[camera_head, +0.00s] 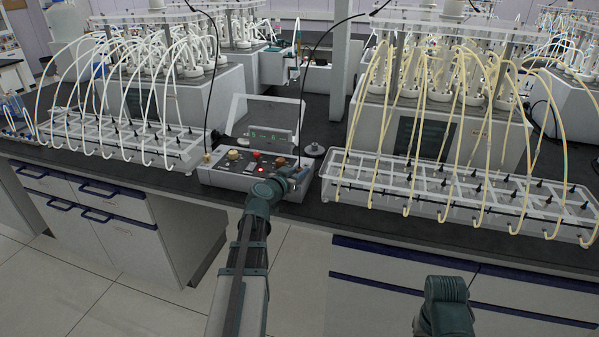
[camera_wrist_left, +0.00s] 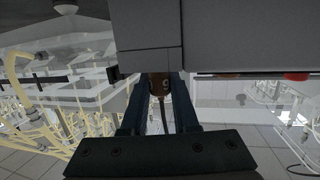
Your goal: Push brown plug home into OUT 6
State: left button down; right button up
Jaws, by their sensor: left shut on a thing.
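In the wrist view the brown plug (camera_wrist_left: 158,84) sits between the two dark fingers of my left gripper (camera_wrist_left: 161,92). The plug's upper end meets the edge of a grey housing (camera_wrist_left: 240,35); the socket OUT 6 and how deep the plug sits are hidden. In the head view my left gripper (camera_head: 293,174) is at the front right of the grey control box (camera_head: 225,178), its fingers small and partly hidden. My right gripper is not in view.
The control box carries a yellow button (camera_head: 235,155), a red button (camera_head: 256,155) and a small display (camera_head: 268,136). A rack with white tubes (camera_head: 125,140) stands left of it, a rack with yellowish tubes (camera_head: 450,195) close on its right. Dark cables arch above the bench.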

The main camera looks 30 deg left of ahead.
pick_arm(q)
jog(key=shift+f+b, duration=0.3)
jog(key=shift+f, duration=0.05)
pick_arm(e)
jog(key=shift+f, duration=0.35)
pick_arm(q)
jog(key=c, duration=0.6)
grip_release()
